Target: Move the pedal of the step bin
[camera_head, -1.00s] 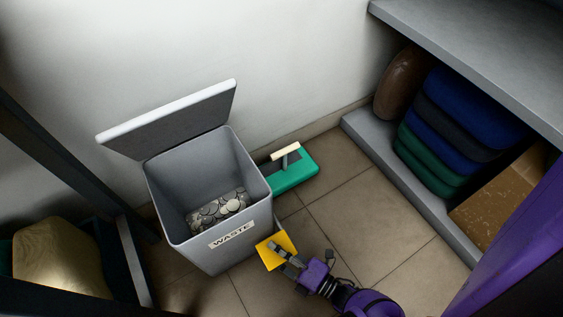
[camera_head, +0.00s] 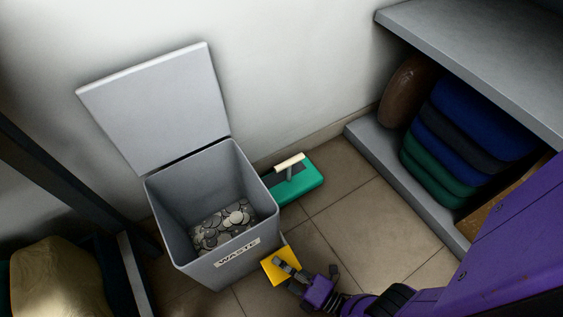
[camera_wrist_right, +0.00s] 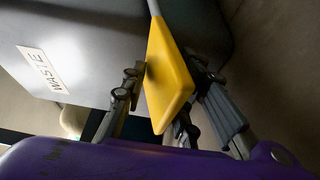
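The grey step bin (camera_head: 203,263) stands against the wall with a "WASTE" label on its front. Its lid (camera_head: 158,108) is raised and tilts back near the wall. The yellow pedal (camera_head: 271,265) sticks out at the bin's lower front right; it also shows in the right wrist view (camera_wrist_right: 168,75). My right gripper (camera_head: 283,264) is at the pedal, one finger lying over its top face. In the right wrist view its fingers (camera_wrist_right: 165,85) are on both sides of the pedal, shut on it; the pedal partly hides them. My left gripper is out of view.
Coin-like discs (camera_head: 222,228) lie in the bin. A green box-like object with a pale handle (camera_head: 301,186) stands right of it. A grey shelf (camera_head: 480,55) with folded blue and green bundles (camera_head: 468,125) is at right. Floor tiles (camera_head: 370,220) between are clear.

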